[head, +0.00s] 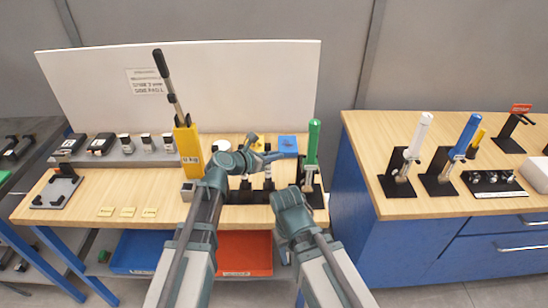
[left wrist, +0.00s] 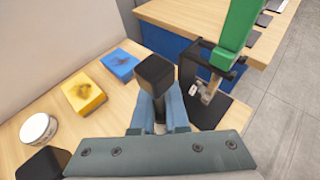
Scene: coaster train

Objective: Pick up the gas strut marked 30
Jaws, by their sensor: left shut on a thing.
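My left gripper (head: 246,160) is over the middle of the wooden table. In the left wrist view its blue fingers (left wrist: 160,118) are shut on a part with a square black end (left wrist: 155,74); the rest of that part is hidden. A yellow body (head: 188,150) with a silver rod and black tip rises left of my left wrist, tilted; I cannot read its mark surely. A green strut (head: 313,140) stands in a black holder to the right and also shows in the left wrist view (left wrist: 238,25). My right gripper (head: 292,200) is low at the front edge, its jaws unclear.
A white tin (left wrist: 38,128), a yellow block (left wrist: 85,92) and a blue block (left wrist: 120,65) lie behind my left gripper. White (head: 418,135) and blue (head: 466,135) struts stand on the right bench (head: 360,130). A gap separates the tables. A white board (head: 230,85) stands behind.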

